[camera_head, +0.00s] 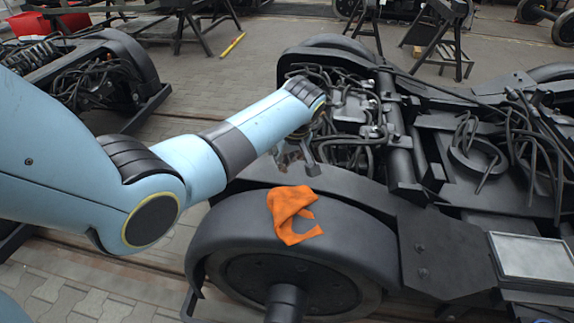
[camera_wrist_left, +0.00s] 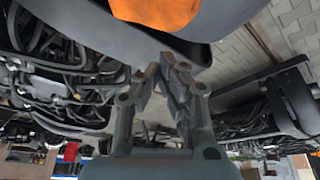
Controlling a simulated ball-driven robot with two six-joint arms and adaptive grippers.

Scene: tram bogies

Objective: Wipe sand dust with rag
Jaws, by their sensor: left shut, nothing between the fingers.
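An orange rag (camera_head: 290,214) lies crumpled on top of the black wheel cover (camera_head: 350,241) of the near bogie. In the left wrist view the rag (camera_wrist_left: 157,10) shows at the top edge, beyond my fingers. My left gripper (camera_head: 313,172) is just behind the rag in the head view, apart from it. Its fingers (camera_wrist_left: 170,62) are shut and empty in the left wrist view. I cannot make out sand dust clearly on the bogie. My right gripper is not in view.
The bogie's frame, hoses and cables (camera_head: 345,105) crowd the space behind the wheel. A grey panel (camera_head: 532,257) sits at the right. Another bogie (camera_head: 95,75) stands at the left. Black trestles (camera_head: 440,35) stand at the back. Paved floor (camera_head: 285,27) is open between them.

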